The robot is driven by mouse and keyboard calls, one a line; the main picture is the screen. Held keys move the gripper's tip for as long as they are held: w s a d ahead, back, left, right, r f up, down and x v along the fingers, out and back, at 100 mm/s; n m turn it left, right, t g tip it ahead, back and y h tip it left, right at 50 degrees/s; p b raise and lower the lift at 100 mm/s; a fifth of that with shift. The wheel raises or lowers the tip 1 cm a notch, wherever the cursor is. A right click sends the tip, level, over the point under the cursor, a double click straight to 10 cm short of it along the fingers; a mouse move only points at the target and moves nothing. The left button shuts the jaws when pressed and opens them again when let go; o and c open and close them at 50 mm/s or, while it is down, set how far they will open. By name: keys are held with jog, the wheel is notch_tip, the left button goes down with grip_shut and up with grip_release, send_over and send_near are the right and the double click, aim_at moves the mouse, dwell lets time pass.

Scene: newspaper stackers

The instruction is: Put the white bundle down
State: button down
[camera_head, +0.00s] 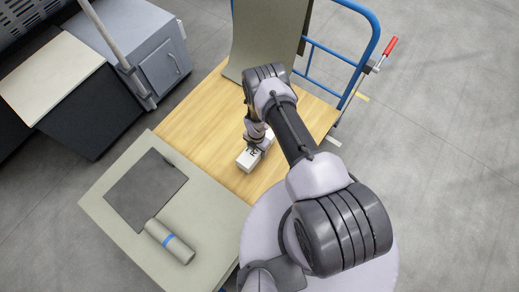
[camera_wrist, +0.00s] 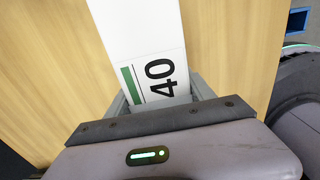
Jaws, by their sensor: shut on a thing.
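The white bundle (camera_head: 249,159) is a white block with a black "40" and a green bar on it. In the wrist view, the white bundle (camera_wrist: 145,40) extends up from between my fingers, above the wooden surface. My gripper (camera_head: 258,140) is shut on its near end in the wrist view (camera_wrist: 155,100). In the head view the bundle is low over or on the wooden deck (camera_head: 190,120); I cannot tell whether it touches. My gripper and arm hide part of it.
A grey-green table (camera_head: 110,205) in front of the deck holds a dark mat (camera_head: 145,190) and a roll with a blue band (camera_head: 170,241). A tall curved grey panel (camera_head: 255,40) and a blue rail (camera_head: 372,45) stand at the back. The deck's left part is clear.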

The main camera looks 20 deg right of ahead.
jog(key=shift+f, duration=0.6)
jog(key=shift+r, duration=0.1)
jog(key=shift+c, duration=1.8)
grip_release()
